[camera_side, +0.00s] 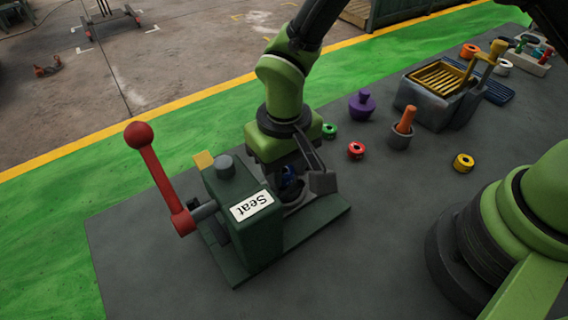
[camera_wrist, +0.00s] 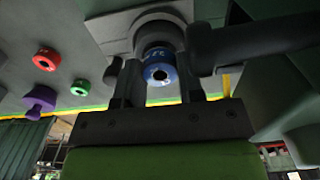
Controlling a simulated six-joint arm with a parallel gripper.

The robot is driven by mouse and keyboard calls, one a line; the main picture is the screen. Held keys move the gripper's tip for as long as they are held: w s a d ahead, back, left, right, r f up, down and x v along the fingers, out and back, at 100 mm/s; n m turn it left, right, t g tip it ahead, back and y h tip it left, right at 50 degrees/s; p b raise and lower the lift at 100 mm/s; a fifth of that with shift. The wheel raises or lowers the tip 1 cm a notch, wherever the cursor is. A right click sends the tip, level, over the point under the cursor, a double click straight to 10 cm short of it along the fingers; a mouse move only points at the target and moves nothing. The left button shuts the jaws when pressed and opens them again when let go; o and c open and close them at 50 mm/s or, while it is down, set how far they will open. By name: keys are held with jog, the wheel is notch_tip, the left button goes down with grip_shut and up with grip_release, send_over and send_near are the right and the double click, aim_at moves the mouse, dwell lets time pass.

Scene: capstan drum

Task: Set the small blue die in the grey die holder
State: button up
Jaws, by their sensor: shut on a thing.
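The small blue die (camera_wrist: 160,72) is a ring with a dark centre hole and white marks. It sits between the two fingers of my gripper (camera_wrist: 160,82), which is shut on it. In the side view, a bit of the blue die (camera_side: 289,171) shows below my gripper (camera_side: 300,178), beside the green press. The grey die holder (camera_wrist: 147,18) is a round cup just beyond the die in the wrist view; the die lines up closely with its opening. I cannot tell whether the die is inside it. In the side view my gripper hides most of the holder.
The green press (camera_side: 236,215), labelled "Seat", stands close left with a red lever (camera_side: 160,180) raised. Red (camera_side: 356,150), green (camera_side: 329,131) and yellow (camera_side: 463,162) rings, a purple knobbed piece (camera_side: 361,105) and a grey cup with an orange handle (camera_side: 402,135) lie to the right.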

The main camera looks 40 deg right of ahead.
aim_at(285, 170)
jog(key=shift+f, duration=0.25)
jog(key=shift+f, duration=0.35)
jog(key=o, duration=1)
notch_tip(285, 170, up, 13)
jog(key=shift+r, duration=0.15)
